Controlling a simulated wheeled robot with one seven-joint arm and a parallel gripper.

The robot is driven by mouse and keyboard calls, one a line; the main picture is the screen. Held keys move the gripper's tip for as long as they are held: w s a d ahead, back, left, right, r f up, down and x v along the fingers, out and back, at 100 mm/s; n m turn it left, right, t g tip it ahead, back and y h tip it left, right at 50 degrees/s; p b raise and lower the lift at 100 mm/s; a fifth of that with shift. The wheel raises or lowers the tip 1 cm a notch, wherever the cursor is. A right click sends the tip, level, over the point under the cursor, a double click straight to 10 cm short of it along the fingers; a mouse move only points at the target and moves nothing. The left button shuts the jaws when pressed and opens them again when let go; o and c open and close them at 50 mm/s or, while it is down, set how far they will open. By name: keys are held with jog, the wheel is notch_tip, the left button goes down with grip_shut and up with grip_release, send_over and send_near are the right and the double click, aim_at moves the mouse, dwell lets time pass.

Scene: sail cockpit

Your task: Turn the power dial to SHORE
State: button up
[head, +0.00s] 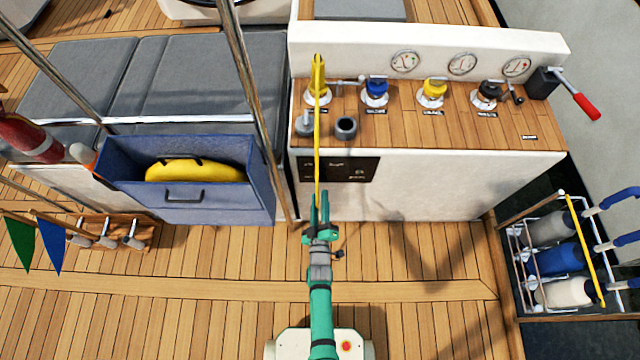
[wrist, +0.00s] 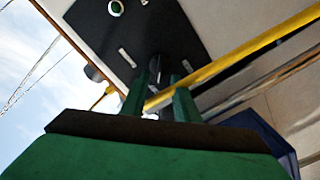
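The dark power panel (head: 345,173) is on the front face of the white console, low and left. In the wrist view the panel (wrist: 125,35) fills the upper middle, with pale label marks too blurred to read. A dark knob that looks like the power dial (wrist: 155,68) sits near its lower edge. My gripper (head: 320,200) is in front of the panel, pointing at it. In the wrist view its two green fingers (wrist: 160,95) are apart, with the knob beyond and between their tips. I cannot tell whether they touch it. The dial's setting is not readable.
A yellow line (head: 318,130) runs down past the panel and crosses the fingers in the wrist view (wrist: 235,58). A metal pole (head: 250,90) and an open blue bin (head: 225,210) stand left. Winches (head: 375,92) top the console. A bottle rack (head: 530,285) is right; deck between is clear.

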aim_at(320, 176)
jog(key=w, duration=0.6)
grip_shut()
